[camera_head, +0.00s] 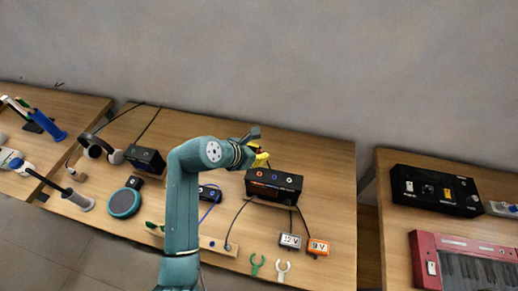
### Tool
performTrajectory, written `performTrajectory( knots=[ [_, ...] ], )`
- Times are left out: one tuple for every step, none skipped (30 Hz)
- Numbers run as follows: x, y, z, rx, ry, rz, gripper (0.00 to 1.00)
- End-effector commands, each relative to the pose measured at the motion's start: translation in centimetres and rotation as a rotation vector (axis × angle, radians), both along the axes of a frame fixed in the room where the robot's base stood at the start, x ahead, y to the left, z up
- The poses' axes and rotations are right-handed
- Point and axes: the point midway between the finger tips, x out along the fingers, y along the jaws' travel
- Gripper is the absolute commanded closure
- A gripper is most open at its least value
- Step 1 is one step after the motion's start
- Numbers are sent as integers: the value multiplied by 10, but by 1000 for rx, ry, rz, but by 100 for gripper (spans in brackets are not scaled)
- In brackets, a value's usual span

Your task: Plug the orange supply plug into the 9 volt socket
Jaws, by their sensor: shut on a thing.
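My gripper (262,160) has yellow fingers and is above the back left edge of a black box (274,191). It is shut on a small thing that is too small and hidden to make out. The black box has several ringed sockets on top and coloured marks on its front. I cannot read which socket is 9 volt. An orange supply block (318,247) with a white label lies in front of the box, towards the right. A dark cable runs from it up to the box's front. The cable's plug end is not visible.
A white supply block (290,241) lies beside the orange one. Green (257,264) and white (283,271) forked pieces lie at the table's (335,180) front edge. The table's right side is clear.

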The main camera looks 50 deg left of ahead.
Motion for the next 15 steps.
performTrajectory(
  knots=[
    [0, 0, -11, -3, 3, 1, 100],
    [0, -1, -14, -4, 3, 0, 100],
    [0, -1, -19, -4, 3, 0, 100],
    [0, 0, -22, -4, 3, 0, 100],
    [0, 0, -25, -3, 2, 1, 100],
    [0, -1, -30, -3, 3, 0, 100],
    [0, -1, -33, -3, 3, -1, 100],
    [0, -1, -36, -3, 2, 0, 100],
    [0, -1, -41, -3, 2, 0, 100],
    [0, -1, -43, -3, 2, 1, 100],
    [0, -1, -46, -3, 2, 1, 100],
    [0, -1, -49, -3, 2, 0, 100],
    [0, -1, -51, -3, 2, 0, 100],
    [0, -1, -53, -2, 2, -1, 100],
    [0, 0, -54, -1, 1, 0, 100]
  ],
)
